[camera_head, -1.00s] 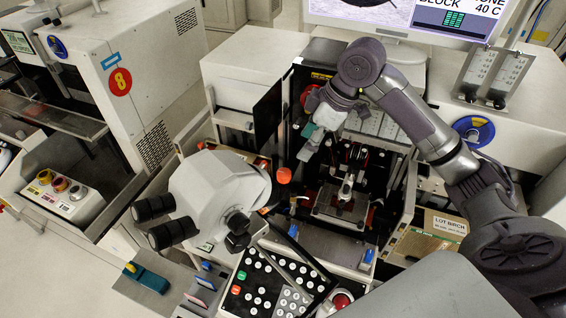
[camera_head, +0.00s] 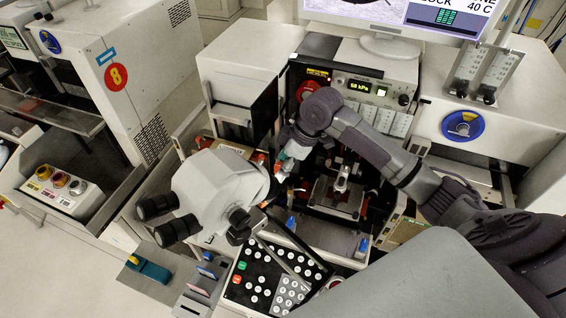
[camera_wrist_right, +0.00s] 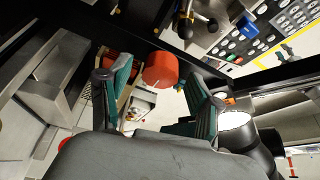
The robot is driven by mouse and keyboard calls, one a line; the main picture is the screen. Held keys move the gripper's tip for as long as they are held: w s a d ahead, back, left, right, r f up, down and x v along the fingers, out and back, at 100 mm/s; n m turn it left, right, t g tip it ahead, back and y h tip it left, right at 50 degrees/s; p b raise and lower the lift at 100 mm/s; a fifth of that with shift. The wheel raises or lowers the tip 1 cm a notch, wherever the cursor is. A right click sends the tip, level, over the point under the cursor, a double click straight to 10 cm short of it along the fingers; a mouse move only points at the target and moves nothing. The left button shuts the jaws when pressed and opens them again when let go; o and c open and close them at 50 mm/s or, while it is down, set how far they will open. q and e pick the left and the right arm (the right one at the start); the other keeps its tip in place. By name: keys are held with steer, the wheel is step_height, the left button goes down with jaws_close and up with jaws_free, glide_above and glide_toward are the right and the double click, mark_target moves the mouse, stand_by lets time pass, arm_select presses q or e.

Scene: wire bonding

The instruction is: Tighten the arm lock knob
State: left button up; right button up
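The arm lock knob is an orange-red cylinder (camera_wrist_right: 160,70) in the right wrist view, just beyond and between my right gripper's fingertips. My right gripper (camera_wrist_right: 158,82) is open, with a green-padded finger on either side and a visible gap to the knob. In the head view my right gripper (camera_head: 284,162) points down to the left beside the white microscope (camera_head: 222,188). There the gripper and wrist crowd the knob, so it is hard to make out. My left gripper is not in view.
The open bonder bay holds a metal work stage (camera_head: 338,194) right of the gripper. A black keypad (camera_head: 262,277) lies in front. The microscope's black eyepieces (camera_head: 165,218) stick out left. A monitor (camera_head: 400,15) stands behind, and a blue tape reel (camera_head: 468,126) sits at right.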

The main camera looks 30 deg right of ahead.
steer(key=c, duration=1.1)
steer(key=shift+c, duration=0.2)
steer(key=m+t+h, duration=0.1)
steer(key=m, duration=0.2)
steer(key=m+h, duration=0.1)
steer(key=m, duration=0.2)
steer(key=shift+s+a+m+t, duration=0.1)
steer(key=shift+m+t, duration=0.2)
steer(key=shift+t, duration=0.1)
steer(key=m+h, duration=0.2)
steer(key=m, duration=0.3)
steer(key=shift+a+m, duration=0.1)
steer(key=shift+m, duration=0.2)
steer(key=shift+r, duration=0.1)
steer(key=o, duration=1.2)
steer(key=shift+c, duration=0.2)
